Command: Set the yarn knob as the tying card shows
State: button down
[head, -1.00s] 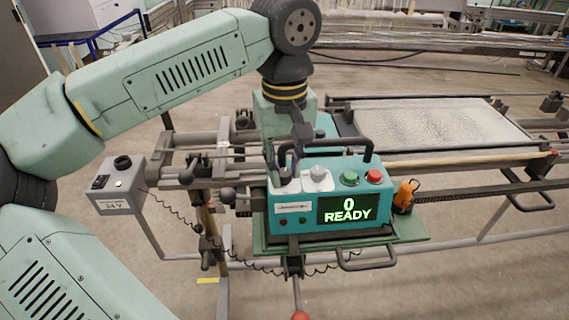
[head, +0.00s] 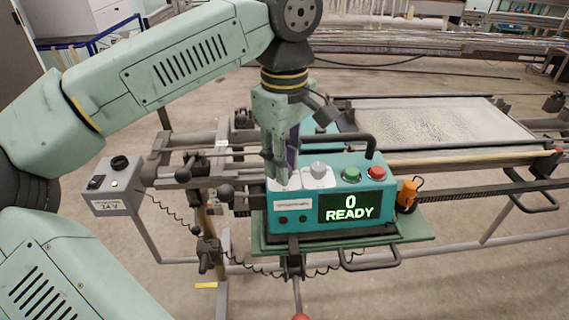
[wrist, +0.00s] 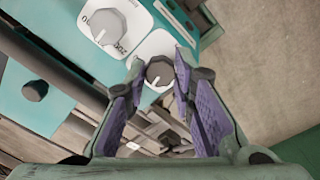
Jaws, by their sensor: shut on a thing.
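A teal tying machine (head: 360,188) has two knobs on white plates on its top left. My gripper (head: 283,182) points down at the left knob; in the wrist view, my gripper (wrist: 159,70) has its purple-lined fingers on both sides of this dark grey knob (wrist: 159,76), shut on it. The knob's white pointer line shows toward the lower left in the wrist view. The other, lighter grey knob (head: 318,168) stands just right of my gripper; it also shows in the wrist view (wrist: 105,24). I cannot tell from lettering which is the yarn knob. No readable tying card shows.
The display (head: 348,208) reads 0 READY. A green button (head: 351,175), a red button (head: 376,172) and a black handle (head: 368,143) are close by on the right. An orange object (head: 408,193) stands right of the machine. A 24 V box (head: 118,188) is at left.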

jog(key=shift+n, duration=0.8)
jog(key=c, duration=1.3)
grip_release()
jog(key=shift+c, duration=0.2)
jog(key=shift+r, duration=0.15)
notch_tip(320, 180, up, 12)
